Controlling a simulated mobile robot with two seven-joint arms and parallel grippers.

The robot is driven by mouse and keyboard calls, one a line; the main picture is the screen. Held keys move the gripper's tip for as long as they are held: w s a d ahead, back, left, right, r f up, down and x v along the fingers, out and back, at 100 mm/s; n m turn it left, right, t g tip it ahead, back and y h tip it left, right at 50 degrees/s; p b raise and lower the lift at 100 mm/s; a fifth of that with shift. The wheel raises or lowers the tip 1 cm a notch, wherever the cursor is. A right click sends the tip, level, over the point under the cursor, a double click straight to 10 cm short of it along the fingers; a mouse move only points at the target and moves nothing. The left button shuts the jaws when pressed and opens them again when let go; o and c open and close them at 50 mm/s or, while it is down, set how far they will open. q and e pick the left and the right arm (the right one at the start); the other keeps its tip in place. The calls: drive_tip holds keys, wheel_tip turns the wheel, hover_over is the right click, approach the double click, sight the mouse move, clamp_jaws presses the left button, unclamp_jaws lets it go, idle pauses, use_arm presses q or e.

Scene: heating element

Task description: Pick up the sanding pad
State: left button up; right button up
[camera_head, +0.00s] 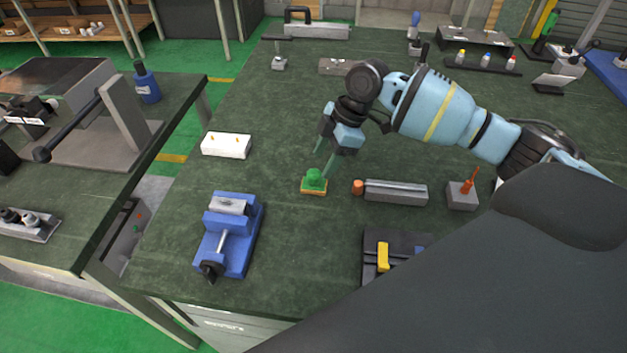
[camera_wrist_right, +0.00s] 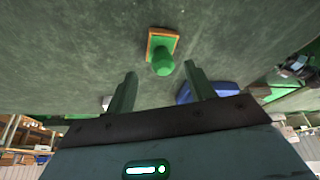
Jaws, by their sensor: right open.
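The sanding pad (camera_head: 314,182) is a small block with a green rounded knob on top and an orange-brown base. It lies on the dark green workbench (camera_head: 290,255), near the middle of the head view. It also shows in the right wrist view (camera_wrist_right: 162,50), beyond the fingertips. My right gripper (camera_head: 325,165) is above the pad and pointing down, with its two green fingers apart. In the right wrist view the open fingers (camera_wrist_right: 160,70) have nothing between them. The pad looks apart from both fingers. My left gripper is not in view.
A blue vise (camera_head: 230,235) stands front left of the pad. A white block (camera_head: 226,145) lies to the left. A grey bar (camera_head: 396,192) with an orange end and a grey block (camera_head: 461,196) lie to the right. A black tray (camera_head: 375,262) with a yellow item is in front.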

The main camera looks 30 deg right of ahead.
sight(315, 171)
drive_tip(key=a+f, duration=0.2)
drive_tip(key=f, duration=0.1)
drive_tip(key=shift+w+a+f, duration=0.15)
drive_tip(key=shift+a+f, duration=0.25)
drive_tip(key=shift+f, duration=0.3)
drive_tip(key=c, duration=1.1)
